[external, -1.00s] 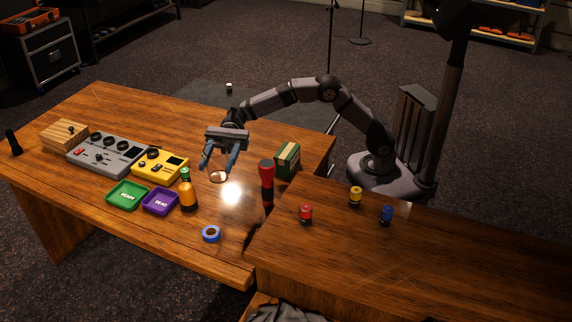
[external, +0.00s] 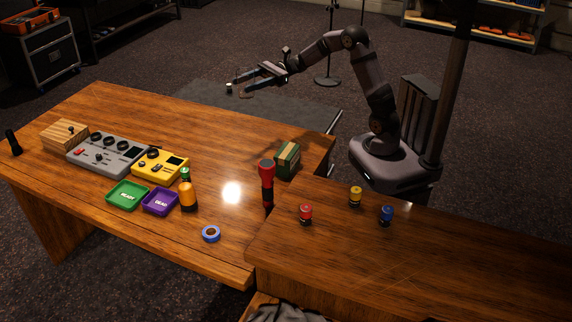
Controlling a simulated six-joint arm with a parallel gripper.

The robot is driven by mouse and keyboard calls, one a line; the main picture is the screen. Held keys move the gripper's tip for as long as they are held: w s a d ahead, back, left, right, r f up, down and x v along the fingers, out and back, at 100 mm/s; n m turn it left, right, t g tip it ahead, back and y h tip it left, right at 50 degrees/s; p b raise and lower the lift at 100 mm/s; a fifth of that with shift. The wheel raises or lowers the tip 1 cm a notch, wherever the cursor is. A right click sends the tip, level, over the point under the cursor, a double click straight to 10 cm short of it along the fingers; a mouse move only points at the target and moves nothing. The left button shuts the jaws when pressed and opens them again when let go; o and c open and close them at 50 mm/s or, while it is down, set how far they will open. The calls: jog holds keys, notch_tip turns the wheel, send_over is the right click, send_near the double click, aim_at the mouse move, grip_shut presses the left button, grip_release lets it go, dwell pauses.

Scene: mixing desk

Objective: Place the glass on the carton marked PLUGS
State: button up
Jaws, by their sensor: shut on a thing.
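My gripper (external: 240,88) is raised high beyond the desk's back edge, with its fingers pointing left. It is shut on the glass (external: 244,91), which is clear, small and hard to make out between the fingers. A green carton with a pale band (external: 287,159) stands upright near the right end of the long desk. No marking on it can be read, so I cannot confirm that it says PLUGS. The glass is well above and to the left of this carton, apart from it.
A red flashlight (external: 267,182) stands close in front of the carton. The desk's middle (external: 225,150) is clear.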

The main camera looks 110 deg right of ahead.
jog(key=s+a+f+n+y, duration=0.1)
jog(key=s+a+f, duration=0.3)
jog(key=s+a, duration=0.15)
jog(key=n+g+y, duration=0.3)
jog(key=y, duration=0.1)
send_over(287, 150)
jog(key=f, duration=0.2)
jog(key=shift+f, duration=4.8)
jog(key=shift+f, duration=0.1)
jog(key=o, duration=1.2)
jog(key=b+v, duration=0.3)
jog(key=v, duration=0.9)
jog(key=shift+a, duration=0.1)
